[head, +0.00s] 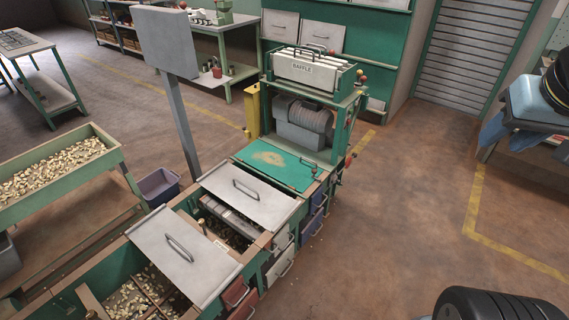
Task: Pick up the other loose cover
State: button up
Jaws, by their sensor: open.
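Two pale grey flat covers with bar handles lie over the green hopper row in the head view. The nearer cover (205,272) sits askew across the near hopper and leaves part of its opening bare. Its handle (179,248) stands up near the middle. The farther cover (262,207) lies partly over the middle hopper, with an open gap along its near left side. Its handle (245,190) is clear on top. I cannot tell which one is the other loose cover. My gripper is not in view.
Nuts show in the near hopper (80,277). A grey panel on a post (181,125) rises left of the row. A machine with a BAFFLE box (308,69) stands beyond the green plate (275,168). A nut trough (55,171) is left. Floor (400,220) is clear at right.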

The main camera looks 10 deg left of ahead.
aim_at(267, 205)
jog(key=u, duration=0.15)
jog(key=i, duration=1.25)
jog(key=u, duration=0.75)
jog(key=k, duration=0.8)
jog(key=u, duration=0.2)
jog(key=i, duration=0.85)
jog(key=z, duration=0.1)
